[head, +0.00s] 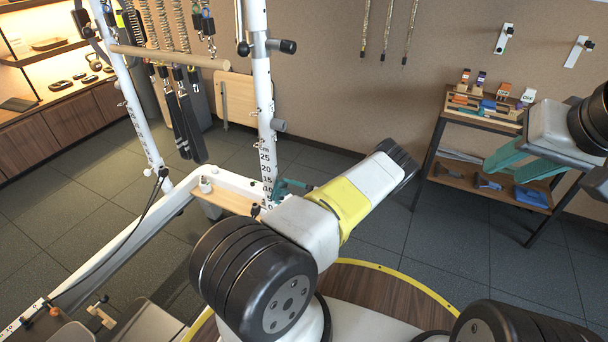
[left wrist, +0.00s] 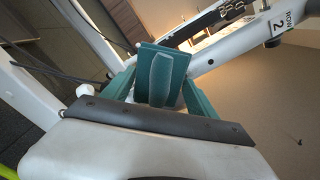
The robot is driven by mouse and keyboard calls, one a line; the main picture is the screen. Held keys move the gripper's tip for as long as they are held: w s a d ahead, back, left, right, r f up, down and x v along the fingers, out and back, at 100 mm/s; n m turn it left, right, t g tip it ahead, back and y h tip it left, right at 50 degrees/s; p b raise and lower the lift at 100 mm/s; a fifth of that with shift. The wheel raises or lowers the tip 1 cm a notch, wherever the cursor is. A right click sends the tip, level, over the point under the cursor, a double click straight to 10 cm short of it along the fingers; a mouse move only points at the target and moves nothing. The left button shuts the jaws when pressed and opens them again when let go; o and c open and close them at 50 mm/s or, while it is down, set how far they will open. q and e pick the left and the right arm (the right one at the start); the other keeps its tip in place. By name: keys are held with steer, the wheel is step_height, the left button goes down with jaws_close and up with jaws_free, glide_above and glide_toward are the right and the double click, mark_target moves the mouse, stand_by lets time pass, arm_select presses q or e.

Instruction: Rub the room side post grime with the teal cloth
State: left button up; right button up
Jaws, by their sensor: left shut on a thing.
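My left gripper (head: 287,188) is beside the foot of the near white post (head: 264,110) of the tower, which carries a printed cm scale. In the left wrist view its teal fingers (left wrist: 158,88) are shut on the folded teal cloth (left wrist: 162,62). The white post (left wrist: 205,62) runs behind the cloth in that view; I cannot tell whether they touch. No grime can be made out on the post, whose lower part is partly hidden by my left arm. My right gripper (head: 522,160) is open and empty, in front of the shelf unit at the right.
A shelf unit (head: 431,160) with trays of small tools and blocks stands against the back wall. A wooden ledge (head: 222,198) with a small white cup (head: 205,186) is left of the post. Springs and black straps hang from the tower. Dark floor tiles (head: 350,190) are clear behind my arm.

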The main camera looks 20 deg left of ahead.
mark_target(281, 186)
arm_select(q)
steer(key=shift+w+a, duration=0.1)
steer(key=shift+a, duration=0.85)
steer(key=shift+w, duration=0.1)
steer(key=shift+w+d, duration=0.15)
steer(key=shift+w, duration=0.55)
steer(key=shift+w+d, duration=0.1)
steer(key=shift+w, duration=0.55)
steer(key=shift+s+a, duration=0.2)
steer(key=shift+s, duration=0.55)
steer(key=shift+s+a, duration=0.15)
steer(key=shift+s, duration=0.55)
steer(key=shift+r, duration=1.35)
steer(key=shift+w+d+f, duration=0.1)
steer(key=shift+w+d, duration=0.05)
steer(key=shift+w, duration=1.3)
steer(key=shift+w+d, duration=0.1)
steer(key=shift+w, duration=1.35)
steer(key=shift+s, duration=0.1)
